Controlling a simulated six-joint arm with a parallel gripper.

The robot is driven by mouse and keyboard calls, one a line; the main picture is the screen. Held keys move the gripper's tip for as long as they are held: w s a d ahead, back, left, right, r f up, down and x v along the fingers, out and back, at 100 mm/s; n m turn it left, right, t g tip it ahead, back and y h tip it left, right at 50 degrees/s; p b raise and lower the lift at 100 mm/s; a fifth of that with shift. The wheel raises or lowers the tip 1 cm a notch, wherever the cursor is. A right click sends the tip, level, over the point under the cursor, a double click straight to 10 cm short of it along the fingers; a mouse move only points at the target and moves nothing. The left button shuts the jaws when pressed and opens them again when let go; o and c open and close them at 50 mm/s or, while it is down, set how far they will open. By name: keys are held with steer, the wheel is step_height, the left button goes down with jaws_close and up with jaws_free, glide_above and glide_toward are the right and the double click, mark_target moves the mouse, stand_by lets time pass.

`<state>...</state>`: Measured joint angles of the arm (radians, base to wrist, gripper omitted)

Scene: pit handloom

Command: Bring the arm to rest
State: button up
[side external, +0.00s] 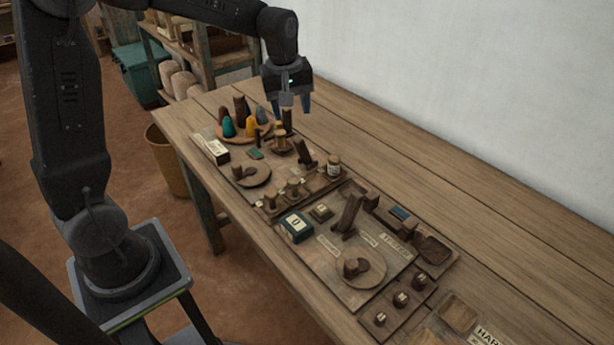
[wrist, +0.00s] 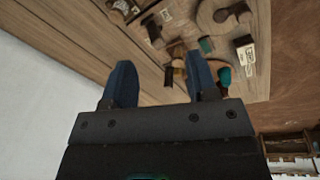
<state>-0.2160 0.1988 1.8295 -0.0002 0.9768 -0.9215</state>
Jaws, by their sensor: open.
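My gripper (side external: 291,105) hangs with its fingers down over the far end of the wooden table (side external: 480,190), just above the back edge of a group of small loom items. In the wrist view my gripper (wrist: 164,88) shows two blue fingers spread apart with nothing between them. Coloured yarn cones stand on a round tray (side external: 262,138) close to the left of the fingers. A dark upright post (side external: 287,121) stands just below the fingers; I cannot tell whether they touch it.
Wooden boards with blocks and discs (side external: 362,268) run along the table's front. A white-labelled box (side external: 297,227) and a small jar (side external: 334,168) stand among them. The table's back strip by the white wall (side external: 450,80) is clear. A basket (side external: 168,160) stands on the floor.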

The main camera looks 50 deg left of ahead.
steer(key=s+d+r+m+t, duration=0.1)
steer(key=s+d+m, duration=0.2)
steer(key=s, duration=0.4)
steer(key=s+d+r+m+t, duration=0.1)
steer(key=s+d+r+m, duration=0.1)
steer(key=s+m, duration=0.3)
steer(key=s+d+r+m+t, duration=0.2)
steer(key=s+d+m, duration=0.2)
steer(key=s, duration=0.5)
steer(key=shift+m, duration=0.5)
